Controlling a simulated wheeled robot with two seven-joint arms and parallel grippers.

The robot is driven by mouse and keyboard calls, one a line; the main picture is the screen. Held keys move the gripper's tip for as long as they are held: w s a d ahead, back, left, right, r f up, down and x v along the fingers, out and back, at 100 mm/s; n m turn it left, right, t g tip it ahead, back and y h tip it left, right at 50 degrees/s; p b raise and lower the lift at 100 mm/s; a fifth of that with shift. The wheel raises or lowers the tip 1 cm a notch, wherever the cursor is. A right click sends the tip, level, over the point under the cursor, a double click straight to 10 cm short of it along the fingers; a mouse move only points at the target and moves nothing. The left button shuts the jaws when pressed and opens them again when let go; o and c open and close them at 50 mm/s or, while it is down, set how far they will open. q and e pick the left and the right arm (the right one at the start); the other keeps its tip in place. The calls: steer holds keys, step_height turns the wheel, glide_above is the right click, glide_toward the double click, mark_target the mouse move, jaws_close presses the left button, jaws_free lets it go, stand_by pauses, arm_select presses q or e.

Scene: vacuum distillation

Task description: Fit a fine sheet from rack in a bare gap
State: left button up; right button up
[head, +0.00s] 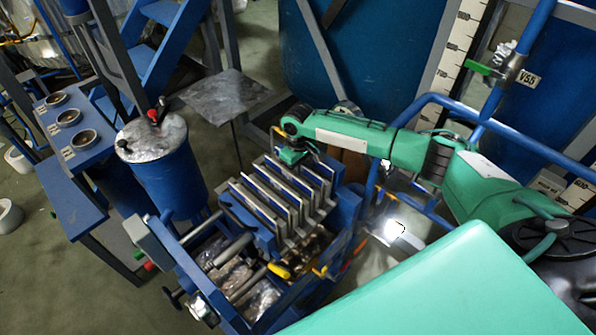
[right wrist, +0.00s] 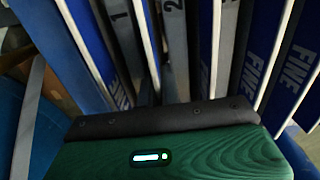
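The blue rack (head: 345,208) holds a row of upright pale-edged sheets (head: 268,203) in the middle of the head view. My right gripper (head: 291,157) is low over the far end of this row. In the right wrist view, blue sheets marked FINE (right wrist: 257,62) stand on the right, with white edges. Grey strips numbered 1 (right wrist: 119,28) and 2 (right wrist: 172,14) show nearer the middle, with dark narrow spaces beside them. The right fingertips are hidden behind the gripper body, so I cannot tell whether it grips a sheet. My left gripper is out of view.
A blue drum (head: 163,170) with a metal lid stands left of the rack. A grey square plate on a stand (head: 222,95) is behind it. A blue bench with round cups (head: 70,118) is at far left. Blue pipe railing (head: 440,98) runs close to my right arm.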

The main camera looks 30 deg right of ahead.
steer(key=shift+o, duration=0.6)
step_height(320, 180, up, 12)
steer(key=shift+w+f+b, duration=0.1)
steer(key=shift+b, duration=0.6)
steer(key=shift+r, duration=0.6)
steer(key=shift+f, duration=0.1)
steer(key=shift+s, duration=0.2)
